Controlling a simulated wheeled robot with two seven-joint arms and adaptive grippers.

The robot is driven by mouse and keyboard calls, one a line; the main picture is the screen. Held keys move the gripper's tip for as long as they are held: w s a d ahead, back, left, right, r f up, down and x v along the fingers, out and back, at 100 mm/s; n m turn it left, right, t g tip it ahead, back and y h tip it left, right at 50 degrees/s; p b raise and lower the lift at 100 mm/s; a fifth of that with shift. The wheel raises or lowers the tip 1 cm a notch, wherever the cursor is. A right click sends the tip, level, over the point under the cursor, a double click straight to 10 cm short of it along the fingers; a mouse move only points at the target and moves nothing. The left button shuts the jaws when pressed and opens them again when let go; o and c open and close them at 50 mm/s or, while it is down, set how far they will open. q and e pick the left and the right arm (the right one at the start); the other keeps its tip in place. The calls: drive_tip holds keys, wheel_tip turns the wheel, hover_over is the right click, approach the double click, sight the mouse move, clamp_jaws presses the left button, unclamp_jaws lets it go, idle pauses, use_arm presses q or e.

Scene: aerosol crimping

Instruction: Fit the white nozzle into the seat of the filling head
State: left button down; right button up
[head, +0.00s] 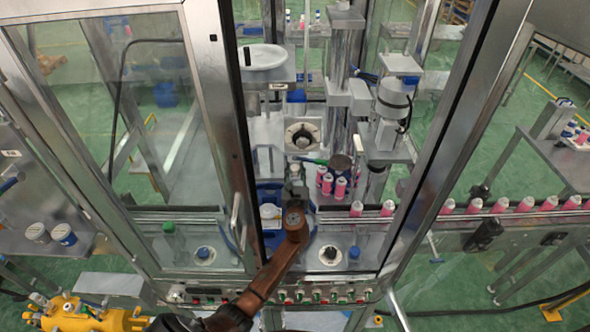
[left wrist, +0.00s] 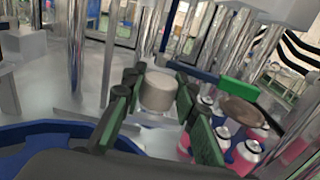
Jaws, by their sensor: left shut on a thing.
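My left gripper (head: 295,174) reaches in through the open front of the machine cabinet. In the left wrist view its green-padded fingers are shut on a short, pale cylindrical piece, which I take for the white nozzle (left wrist: 157,91). In the head view the nozzle is too small and covered to make out clearly. Just beyond the gripper is a pale block with a round, dark-centred part (head: 302,136); I cannot tell if this is the filling head's seat. The nozzle appears apart from it. My right gripper is not in view.
Pink cans (head: 341,188) stand just right of the gripper, near a brown disc (head: 340,162) and a green piece (left wrist: 238,92). More pink cans line the conveyor (head: 480,208) at right. Metal columns (head: 340,55) stand behind. A door frame (head: 232,110) is close at left.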

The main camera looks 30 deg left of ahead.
use_arm(q)
drive_tip(key=c, duration=1.5)
unclamp_jaws()
drive_tip(key=shift+o, duration=0.2)
drive_tip(key=v, duration=1.2)
